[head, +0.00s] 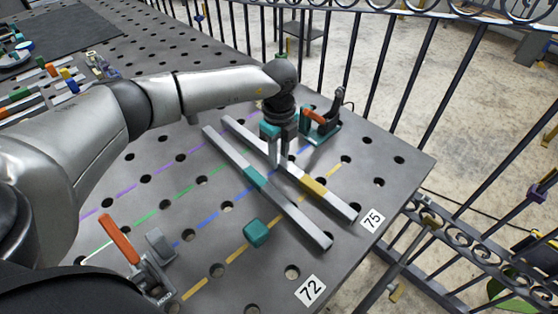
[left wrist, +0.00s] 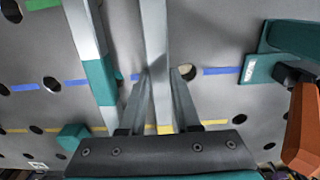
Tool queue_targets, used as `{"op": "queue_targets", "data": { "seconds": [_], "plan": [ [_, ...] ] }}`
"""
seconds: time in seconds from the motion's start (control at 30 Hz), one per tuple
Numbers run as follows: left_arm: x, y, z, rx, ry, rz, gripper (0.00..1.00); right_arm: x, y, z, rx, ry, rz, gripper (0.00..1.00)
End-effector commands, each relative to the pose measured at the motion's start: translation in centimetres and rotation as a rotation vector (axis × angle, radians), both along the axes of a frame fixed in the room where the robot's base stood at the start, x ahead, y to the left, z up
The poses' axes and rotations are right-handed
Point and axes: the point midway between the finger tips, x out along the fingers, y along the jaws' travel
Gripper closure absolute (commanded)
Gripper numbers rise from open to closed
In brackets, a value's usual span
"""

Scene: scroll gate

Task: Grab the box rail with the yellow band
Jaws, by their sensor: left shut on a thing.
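The box rail with the yellow band (head: 314,187) is a long grey bar lying diagonally on the perforated table. Its middle also shows in the left wrist view (left wrist: 155,45). My left gripper (head: 279,160) is shut on this rail, between the yellow band and the far end, with one finger on each side. In the left wrist view, the fingers (left wrist: 158,88) stand against both sides of the bar. The gripper body hides part of the rail. My right gripper is not in view.
A parallel rail with a teal band (head: 256,178) lies just left, near a teal cube (head: 256,232). A toggle clamp (head: 322,124) stands close behind the gripper; another (head: 142,262) is at front left. A black fence (head: 440,90) borders the table (head: 400,165).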

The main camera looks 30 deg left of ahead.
Motion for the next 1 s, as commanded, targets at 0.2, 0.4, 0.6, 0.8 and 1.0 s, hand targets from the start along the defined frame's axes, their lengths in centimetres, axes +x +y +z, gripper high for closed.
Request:
{"op": "queue_targets", "data": {
  "seconds": [0.2, 0.4, 0.6, 0.8, 1.0],
  "plan": [
    [0.01, 0.03, 0.03, 0.000, 0.000, 0.001, 1.00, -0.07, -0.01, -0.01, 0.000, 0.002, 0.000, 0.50],
    [0.02, 0.03, 0.04, 0.000, 0.000, 0.001, 1.00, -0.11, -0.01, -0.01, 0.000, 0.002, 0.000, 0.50],
    [0.03, 0.04, 0.05, 0.000, 0.000, 0.001, 1.00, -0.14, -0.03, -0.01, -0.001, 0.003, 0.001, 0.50],
    [0.03, 0.04, 0.06, 0.000, -0.001, 0.001, 1.00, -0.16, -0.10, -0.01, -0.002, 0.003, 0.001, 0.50],
    [0.04, 0.05, 0.06, 0.001, -0.001, 0.001, 1.00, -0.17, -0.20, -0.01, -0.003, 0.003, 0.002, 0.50]
  ]
}}
